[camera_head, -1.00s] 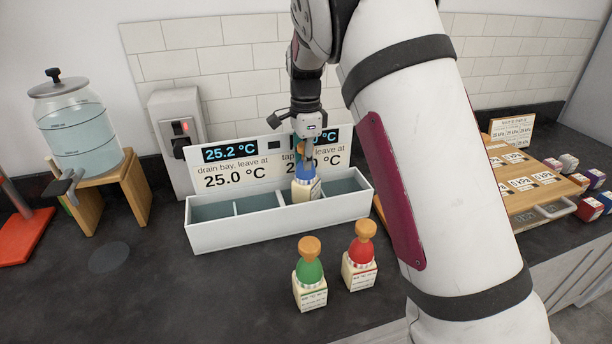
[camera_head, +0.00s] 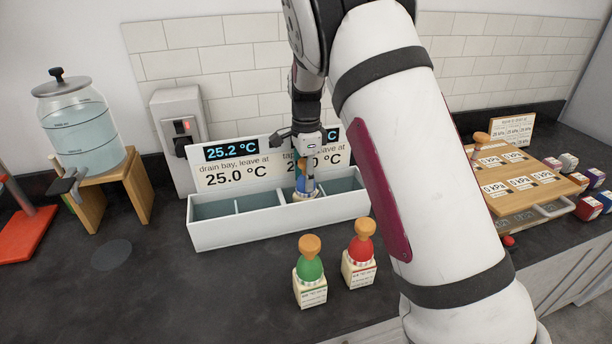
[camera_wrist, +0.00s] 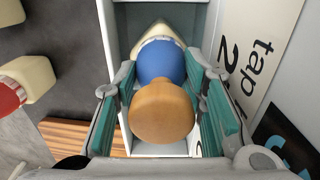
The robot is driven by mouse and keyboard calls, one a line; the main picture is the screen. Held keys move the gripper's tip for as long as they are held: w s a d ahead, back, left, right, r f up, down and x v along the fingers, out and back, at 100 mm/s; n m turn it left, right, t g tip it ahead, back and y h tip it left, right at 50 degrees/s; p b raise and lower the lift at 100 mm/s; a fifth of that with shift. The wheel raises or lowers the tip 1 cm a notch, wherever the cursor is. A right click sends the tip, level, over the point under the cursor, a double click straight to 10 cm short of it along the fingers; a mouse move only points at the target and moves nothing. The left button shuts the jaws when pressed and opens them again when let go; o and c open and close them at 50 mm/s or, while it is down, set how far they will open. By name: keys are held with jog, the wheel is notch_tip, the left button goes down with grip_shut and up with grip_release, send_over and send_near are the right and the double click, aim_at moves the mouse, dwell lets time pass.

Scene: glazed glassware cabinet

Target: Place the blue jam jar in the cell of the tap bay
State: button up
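The blue jam jar (camera_head: 304,187) has a blue upper part, a cream base and a round wooden knob. It is upright, with its base down inside a cell of the white trough (camera_head: 260,232), under the tap sign (camera_head: 328,164). I cannot tell whether it touches the cell floor. In the wrist view, the jar's knob (camera_wrist: 161,112) and blue part (camera_wrist: 161,62) sit between the two teal finger pads. The fingertips appear closed against the blue part.
Green (camera_head: 310,270) and red (camera_head: 360,255) jars stand in front of the trough. The drain bay sign (camera_head: 228,168) is on the left. A water dispenser (camera_head: 80,125) stands far left, and a wooden board with labels (camera_head: 515,183) right. The left front counter is clear.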

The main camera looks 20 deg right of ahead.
notch_tip(320, 180, up, 12)
jog(key=shift+f+b, duration=0.25)
jog(key=shift+b, duration=0.6)
jog(key=shift+s+r, duration=0.1)
jog(key=shift+r, duration=0.45)
jog(key=s+r+n+t+y, duration=0.1)
jog(key=s+r+n, duration=0.3)
jog(key=s, duration=0.5)
jog(key=s+r+n+t, duration=0.1)
jog(key=s+r+n, duration=0.35)
jog(key=s, duration=0.35)
jog(key=s+f+n+t+h, duration=0.1)
jog(key=s+f+n+t, duration=0.2)
jog(key=s+n, duration=0.6)
jog(key=s+f, duration=0.1)
jog(key=s, duration=0.7)
jog(key=shift+f, duration=0.4)
